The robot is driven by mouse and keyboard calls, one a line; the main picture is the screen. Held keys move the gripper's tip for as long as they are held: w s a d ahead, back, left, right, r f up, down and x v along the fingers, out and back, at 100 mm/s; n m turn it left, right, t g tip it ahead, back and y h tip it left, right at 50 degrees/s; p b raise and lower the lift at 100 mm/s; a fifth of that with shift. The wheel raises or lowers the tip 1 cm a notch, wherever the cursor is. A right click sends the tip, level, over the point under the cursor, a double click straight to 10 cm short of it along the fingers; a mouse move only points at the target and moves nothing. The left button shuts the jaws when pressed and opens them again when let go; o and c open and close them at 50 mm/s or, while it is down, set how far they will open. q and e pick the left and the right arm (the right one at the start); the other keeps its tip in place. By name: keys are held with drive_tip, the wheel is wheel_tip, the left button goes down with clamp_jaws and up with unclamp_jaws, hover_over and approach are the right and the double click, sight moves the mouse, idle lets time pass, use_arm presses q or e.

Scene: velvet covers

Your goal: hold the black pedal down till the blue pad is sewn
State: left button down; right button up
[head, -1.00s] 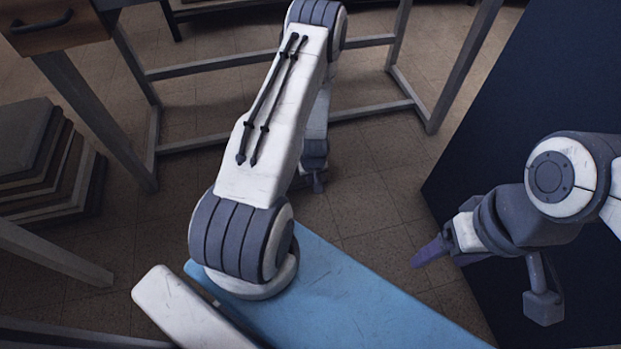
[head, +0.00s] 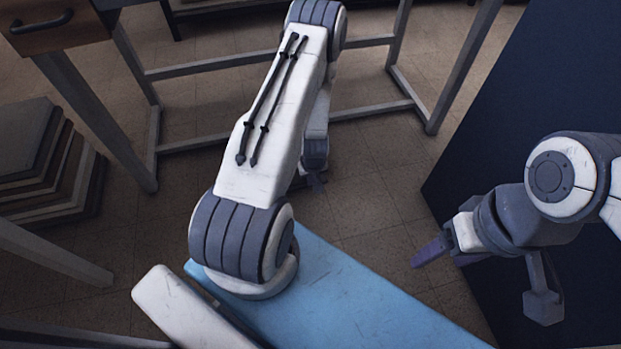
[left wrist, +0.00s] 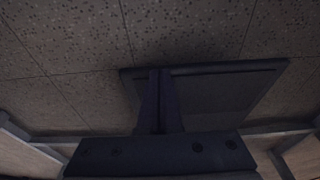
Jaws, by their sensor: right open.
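The black pedal (left wrist: 235,95) is a dark, flat, framed plate on the tiled floor in the left wrist view. My left gripper (left wrist: 160,78) is over its left part, its two fingers together with nothing seen between them. I cannot tell whether the fingertips press on the pedal. In the head view my left gripper (head: 317,180) is low near the floor, mostly hidden behind its own arm. My right gripper (head: 432,254) is open and empty at the right, beside a dark blue panel. The blue pad is not in view.
A grey table frame (head: 270,68) with low crossbars stands behind the left arm. A stack of dark slabs (head: 40,160) lies at the left, below a wooden drawer (head: 55,25). The dark blue panel (head: 500,130) fills the right side. Tiled floor (head: 375,190) between is clear.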

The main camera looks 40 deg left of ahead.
use_arm(q)
drive_tip(key=shift+s+d+f, duration=0.1)
drive_tip(key=shift+d+f, duration=0.1)
drive_tip(key=shift+f, duration=0.65)
use_arm(e)
drive_tip(key=shift+f, duration=0.35)
use_arm(q)
drive_tip(key=r+p, duration=0.6)
drive_tip(key=r, duration=0.1)
drive_tip(key=shift+w+a+r+p, duration=0.15)
drive_tip(key=shift+w+a+p, duration=0.05)
drive_tip(key=shift+p, duration=0.15)
wheel_tip(320, 180, up, 8)
drive_tip(key=s+d+p, duration=0.2)
drive_tip(key=p, duration=0.2)
drive_tip(key=shift+d, duration=0.2)
use_arm(e)
wheel_tip(320, 180, up, 11)
drive_tip(key=shift+w+a+f, duration=0.2)
drive_tip(key=shift+w, duration=0.05)
use_arm(q)
drive_tip(key=shift+s, duration=0.1)
